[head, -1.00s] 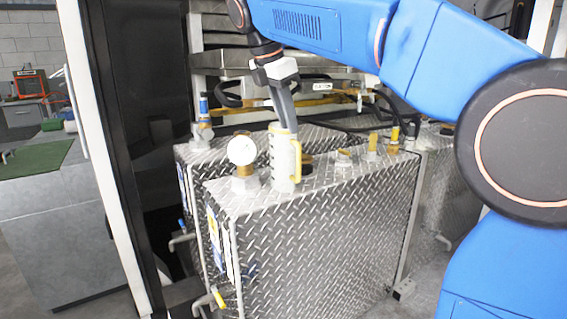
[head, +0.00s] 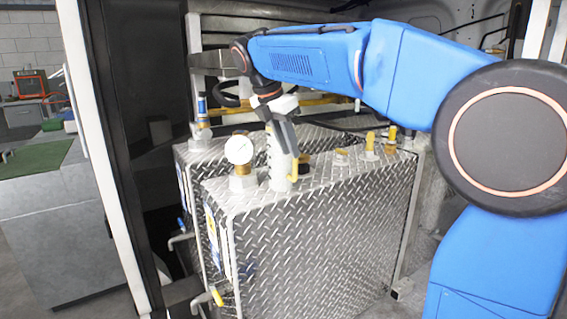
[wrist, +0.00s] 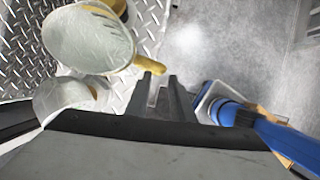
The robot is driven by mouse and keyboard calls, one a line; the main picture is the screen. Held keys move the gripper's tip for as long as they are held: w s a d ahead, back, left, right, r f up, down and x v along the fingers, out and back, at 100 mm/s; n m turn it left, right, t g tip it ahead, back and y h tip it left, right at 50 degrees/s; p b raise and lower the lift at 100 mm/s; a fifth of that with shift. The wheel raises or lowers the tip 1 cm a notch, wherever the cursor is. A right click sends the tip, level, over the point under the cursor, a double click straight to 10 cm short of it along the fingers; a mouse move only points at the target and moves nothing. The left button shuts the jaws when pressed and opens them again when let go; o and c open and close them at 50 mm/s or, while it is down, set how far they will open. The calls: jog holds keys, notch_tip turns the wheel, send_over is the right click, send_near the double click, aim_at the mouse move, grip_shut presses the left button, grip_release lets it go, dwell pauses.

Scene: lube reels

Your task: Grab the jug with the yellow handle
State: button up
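The jug (head: 276,158) is a pale cylinder standing upright on top of the front diamond-plate tank (head: 310,225). Its yellow handle (head: 293,173) is partly covered by my gripper in the head view. In the wrist view the jug (wrist: 88,42) shows its round, whitish top at upper left, with the handle (wrist: 150,65) sticking out toward my fingertips. My gripper (head: 293,153) points down beside the jug on the handle side. In the wrist view my gripper (wrist: 160,80) has a gap between its fingers, with nothing between them. The handle end lies just beyond the tips.
A white-faced gauge (head: 239,150) stands left of the jug. A dark cap (head: 304,163) and brass fittings (head: 371,145) sit to its right. A blue-topped valve (head: 201,105) rises on the rear tank; a blue part (wrist: 250,125) shows at right in the wrist view.

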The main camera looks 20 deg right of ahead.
aim_at(283, 159)
jog(key=shift+d+x, duration=0.2)
jog(key=shift+x, duration=3)
jog(key=shift+w+r, duration=0.1)
jog(key=shift+w, duration=0.05)
grip_shut()
